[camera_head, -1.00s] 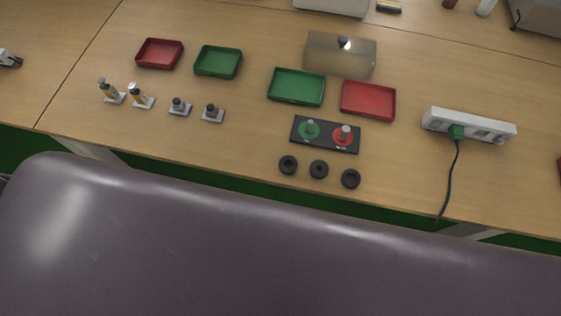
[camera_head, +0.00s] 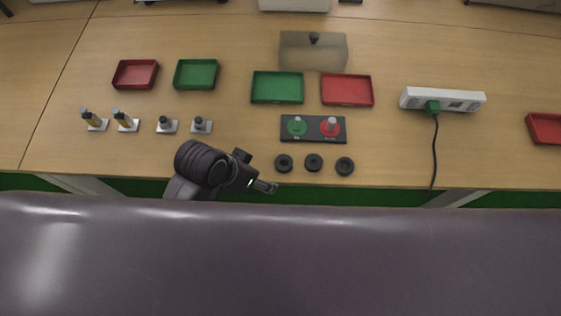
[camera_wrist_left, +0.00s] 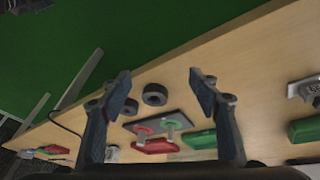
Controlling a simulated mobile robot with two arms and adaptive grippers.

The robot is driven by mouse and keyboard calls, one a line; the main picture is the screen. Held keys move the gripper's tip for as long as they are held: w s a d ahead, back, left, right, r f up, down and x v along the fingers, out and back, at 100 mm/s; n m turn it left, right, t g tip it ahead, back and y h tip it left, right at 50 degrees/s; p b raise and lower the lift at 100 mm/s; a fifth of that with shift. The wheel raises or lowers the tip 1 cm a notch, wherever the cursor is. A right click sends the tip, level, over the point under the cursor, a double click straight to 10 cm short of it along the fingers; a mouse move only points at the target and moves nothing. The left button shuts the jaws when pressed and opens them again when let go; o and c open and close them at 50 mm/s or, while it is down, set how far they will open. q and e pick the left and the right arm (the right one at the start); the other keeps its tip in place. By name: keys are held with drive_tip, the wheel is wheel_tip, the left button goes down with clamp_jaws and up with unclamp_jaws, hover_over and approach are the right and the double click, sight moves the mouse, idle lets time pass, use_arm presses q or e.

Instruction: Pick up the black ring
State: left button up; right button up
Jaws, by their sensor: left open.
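Three black rings lie flat in a row near the table's front edge: the left one (camera_head: 284,163), the middle one (camera_head: 313,162) and the right one (camera_head: 345,166). In the left wrist view, one ring (camera_wrist_left: 155,94) shows between my fingers and another (camera_wrist_left: 130,107) beside it; a third is partly hidden by a finger. My left gripper (camera_head: 266,187) is at the table's front edge, a little left of and in front of the left ring. It is open and empty, apart from the rings. My right gripper is in neither current view.
Behind the rings is a black plate (camera_head: 313,137) with a green and a red post. Green (camera_head: 277,87) and red (camera_head: 347,90) trays stand farther back. Small parts on bases (camera_head: 167,125) stand at left. A power strip (camera_head: 443,100) with a black cable is at right.

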sight(284, 165)
use_arm(q)
drive_tip(key=w+d+r+m+g, duration=0.1)
drive_tip(key=w+d+r+m, duration=0.1)
drive_tip(key=d+m, duration=0.25)
drive_tip(key=w+d+r+m+g, duration=0.1)
drive_tip(key=w+d+m, duration=0.15)
drive_tip(key=d, duration=0.35)
drive_tip(key=w+a+r+m+g+y, duration=0.1)
drive_tip(key=w+a+m+y, duration=0.2)
drive_tip(key=m, duration=0.2)
drive_tip(key=f, duration=0.2)
drive_tip(key=f+p, duration=0.1)
drive_tip(key=f, duration=0.1)
drive_tip(key=a+f+p, duration=0.1)
drive_tip(key=f, duration=0.1)
drive_tip(key=shift+s+f, duration=0.3)
drive_tip(key=shift+s, duration=0.05)
drive_tip(key=shift+d+f, duration=0.1)
drive_tip(key=shift+f, duration=0.3)
drive_tip(key=shift+w, duration=0.1)
drive_tip(key=shift+c, duration=1.2)
drive_tip(key=c, duration=0.9)
drive_tip(key=shift+r, duration=0.15)
